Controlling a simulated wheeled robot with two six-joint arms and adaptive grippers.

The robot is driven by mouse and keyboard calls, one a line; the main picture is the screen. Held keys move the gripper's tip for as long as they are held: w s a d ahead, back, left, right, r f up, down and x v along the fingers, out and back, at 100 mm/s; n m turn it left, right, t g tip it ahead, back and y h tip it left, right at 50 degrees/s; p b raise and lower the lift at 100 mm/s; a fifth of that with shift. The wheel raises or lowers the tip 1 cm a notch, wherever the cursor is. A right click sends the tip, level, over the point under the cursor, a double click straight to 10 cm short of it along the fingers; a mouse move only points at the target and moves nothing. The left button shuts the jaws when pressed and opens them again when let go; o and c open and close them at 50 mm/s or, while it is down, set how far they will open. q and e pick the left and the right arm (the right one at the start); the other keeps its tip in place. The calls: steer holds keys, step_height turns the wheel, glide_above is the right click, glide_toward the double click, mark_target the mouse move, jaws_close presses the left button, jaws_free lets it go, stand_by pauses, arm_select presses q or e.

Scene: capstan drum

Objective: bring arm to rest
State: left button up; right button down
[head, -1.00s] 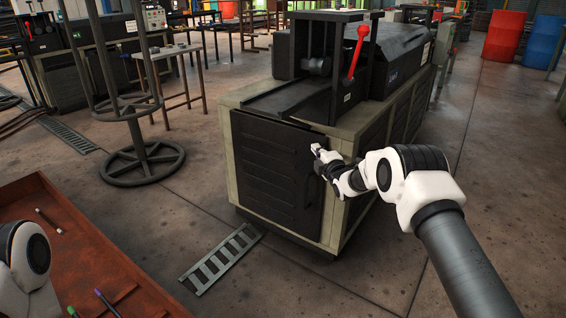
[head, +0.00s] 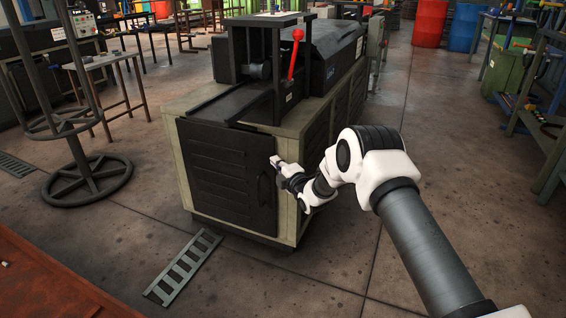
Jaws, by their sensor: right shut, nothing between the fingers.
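My right arm reaches in from the lower right. Its white and black gripper (head: 276,162) is shut and empty. In the picture it overlaps the right edge of the dark door (head: 220,178) on the front of the machine cabinet (head: 292,205); I cannot tell whether it touches. The door looks closed. A red-knobbed lever (head: 296,52) stands upright on top of the machine. My left gripper is not in view.
A metal grating (head: 184,267) lies on the floor before the cabinet. A round-based stand (head: 86,182) is at left. A rust-red tabletop (head: 45,285) fills the lower left corner. Shelving (head: 540,125) stands at right. The floor right of the cabinet is clear.

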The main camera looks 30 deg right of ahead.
steer(key=s+a+f+m+g, duration=0.1)
steer(key=s+a+f+g, duration=0.25)
steer(key=s+f, duration=0.4)
steer(key=s+a+f+m+g+y, duration=0.1)
steer(key=s+a+f+g, duration=0.1)
steer(key=s+a+f, duration=0.45)
steer(key=s+a+f+m+g, duration=0.2)
steer(key=s+a+f+g, duration=0.1)
steer(key=s+f, duration=0.65)
steer(key=s+a+f+m+g, duration=0.2)
steer(key=s+m+g, duration=0.55)
steer(key=s, duration=1.85)
steer(key=s+d+r+m+g+h, duration=0.1)
steer(key=s+m+g, duration=0.1)
steer(key=s+m, duration=0.4)
arm_select(q)
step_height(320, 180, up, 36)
steer(key=p, duration=3.5)
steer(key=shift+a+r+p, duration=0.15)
steer(key=shift+p, duration=0.15)
arm_select(e)
step_height(320, 180, up, 35)
steer(key=m, duration=0.1)
steer(key=shift+w, duration=0.15)
